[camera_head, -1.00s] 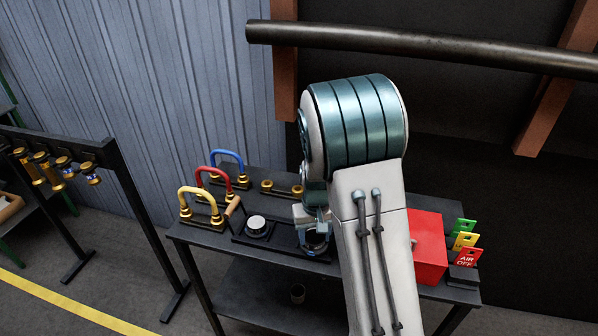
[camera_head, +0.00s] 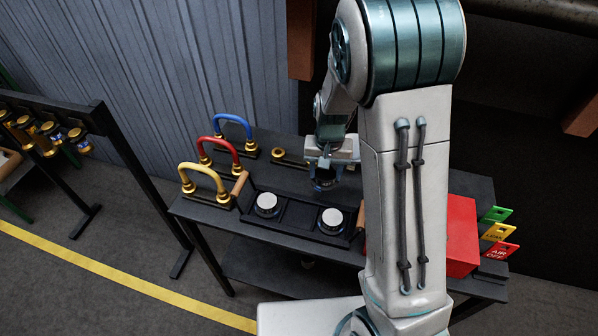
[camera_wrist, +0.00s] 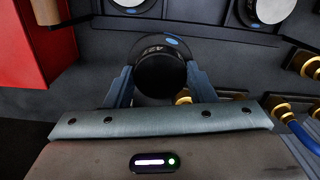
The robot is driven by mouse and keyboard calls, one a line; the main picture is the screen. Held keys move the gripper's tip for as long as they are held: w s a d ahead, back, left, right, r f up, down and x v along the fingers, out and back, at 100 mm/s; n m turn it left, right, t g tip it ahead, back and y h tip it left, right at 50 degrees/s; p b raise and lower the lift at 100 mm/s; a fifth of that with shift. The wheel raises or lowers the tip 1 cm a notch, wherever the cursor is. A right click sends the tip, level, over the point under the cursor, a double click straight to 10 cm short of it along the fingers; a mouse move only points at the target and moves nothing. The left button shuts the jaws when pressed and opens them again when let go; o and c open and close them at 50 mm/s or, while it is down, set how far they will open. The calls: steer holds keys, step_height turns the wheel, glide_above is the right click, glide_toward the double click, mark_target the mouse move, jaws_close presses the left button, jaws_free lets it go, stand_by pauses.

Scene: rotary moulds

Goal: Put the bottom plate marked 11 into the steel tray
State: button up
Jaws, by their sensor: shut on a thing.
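My gripper (camera_head: 325,172) is over the bench behind the dark tray. In the wrist view my gripper (camera_wrist: 160,78) is shut on a black round piece (camera_wrist: 160,72); the mark on it looks like "A2" plus an unclear sign, and no 11 can be read. A wider dark rim with a blue spot shows just beyond it. The dark tray (camera_head: 298,216) has wooden end handles and holds two pale-topped round pieces, left (camera_head: 267,203) and right (camera_head: 331,218), with a bare gap between them. I cannot tell whether it is the steel tray.
Yellow (camera_head: 201,170), red (camera_head: 221,143) and blue (camera_head: 234,121) hoop handles on brass feet stand at the bench's left. A brass ring (camera_head: 279,153) lies behind the tray. A red box (camera_head: 462,236) and coloured tags (camera_head: 500,233) are at the right.

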steer(key=s+a+r+m+p, duration=0.3)
steer(key=s+a+r+m, duration=0.15)
steer(key=s+a, duration=0.2)
steer(key=b, duration=0.8)
glide_above(299, 216)
steer(key=shift+f, duration=4.45)
steer(key=shift+f+b, duration=0.6)
steer(key=shift+f, duration=0.4)
steer(key=o, duration=1.2)
steer(key=shift+o, duration=0.2)
step_height(299, 216, up, 14)
